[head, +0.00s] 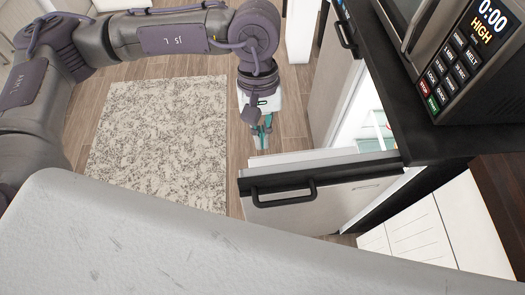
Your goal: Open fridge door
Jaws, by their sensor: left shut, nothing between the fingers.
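The fridge door (325,206) stands wide open, swung out to the left from the black cabinet. Its black handle (284,196) is on the face turned toward me, and part of its white inner side (300,157) shows behind its dark top edge. The lit fridge interior (366,117) is visible to the right of the door. My left gripper (262,138) is shut and empty, pointing down just beyond the door's free end, on its inner side. Whether it touches the door I cannot tell. My right gripper is not in view.
A microwave (451,65) sits on the black countertop (425,140) above the fridge. Another cabinet front with a black handle (344,34) lies farther back. A speckled rug (160,140) covers the wood floor at left. White drawers (425,240) stand at lower right.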

